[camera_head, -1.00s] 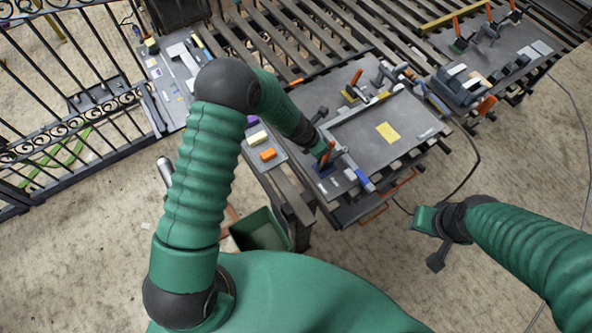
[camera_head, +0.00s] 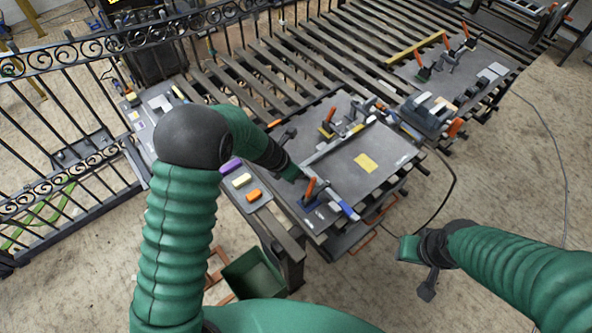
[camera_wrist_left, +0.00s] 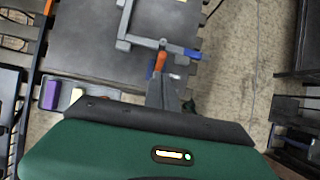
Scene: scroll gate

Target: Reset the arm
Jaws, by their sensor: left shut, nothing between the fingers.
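My left arm comes in from the left in the head view and reaches over the grey metal work plate (camera_head: 345,180). My left gripper (camera_head: 300,179) is beside an orange-handled clamp (camera_head: 310,189) at the plate's near left corner. In the left wrist view the left gripper (camera_wrist_left: 163,82) is shut and empty, its fingers pointing at the orange handle (camera_wrist_left: 160,60). I cannot tell whether they touch. My right gripper (camera_head: 406,248) hangs at the lower right over bare floor, with its fingers not clear.
A grey bar frame with a blue end (camera_head: 346,209) lies by the clamp. Purple, cream and orange blocks (camera_head: 254,195) sit on a tray left of the plate. A green bin (camera_head: 255,272) stands below. A black scroll gate (camera_head: 85,150) is at left; the floor at right is mostly clear.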

